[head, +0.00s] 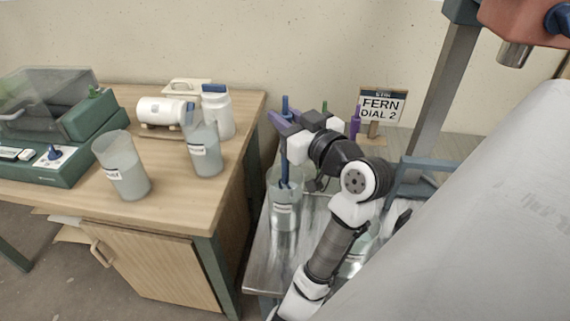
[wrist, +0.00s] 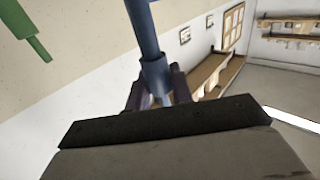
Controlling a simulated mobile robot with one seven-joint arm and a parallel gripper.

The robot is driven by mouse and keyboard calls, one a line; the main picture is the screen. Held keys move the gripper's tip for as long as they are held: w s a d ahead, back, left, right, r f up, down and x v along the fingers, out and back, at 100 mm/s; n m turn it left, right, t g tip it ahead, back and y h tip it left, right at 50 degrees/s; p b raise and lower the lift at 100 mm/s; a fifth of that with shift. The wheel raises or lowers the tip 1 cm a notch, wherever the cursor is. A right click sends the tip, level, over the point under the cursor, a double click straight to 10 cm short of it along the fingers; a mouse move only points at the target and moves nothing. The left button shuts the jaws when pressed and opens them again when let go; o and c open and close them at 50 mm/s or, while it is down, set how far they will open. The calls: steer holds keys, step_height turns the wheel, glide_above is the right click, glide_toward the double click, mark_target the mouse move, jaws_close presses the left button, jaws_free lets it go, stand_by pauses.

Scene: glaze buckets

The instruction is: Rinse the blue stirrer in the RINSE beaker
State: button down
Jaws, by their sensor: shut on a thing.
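My gripper (head: 284,125) is shut on the blue stirrer (head: 286,170), which hangs upright. In the wrist view the stirrer (wrist: 154,70) runs between the two fingers. In the head view its lower end overlaps the mouth of a clear labelled beaker (head: 285,212) on the metal table; it looks to be inside the rim, but I cannot tell how deep. Two more labelled beakers stand on the wooden bench, one at the left (head: 122,170) and one at the right (head: 205,155). The labels are too small to read, so I cannot tell which is RINSE.
A green machine (head: 75,150), a white jar (head: 217,115) and a white cylinder (head: 155,112) are on the wooden bench (head: 180,195). Behind my arm are a purple stirrer (head: 355,122) and a FERN DIAL 2 sign (head: 382,104). A gap separates bench and metal table (head: 258,262).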

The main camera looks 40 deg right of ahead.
mark_target(285, 97)
steer(key=shift+r+p, duration=3.05)
steer(key=shift+r, duration=1.1)
steer(key=shift+r+p, duration=1.6)
steer(key=shift+r, duration=0.45)
steer(key=shift+d+f, duration=0.1)
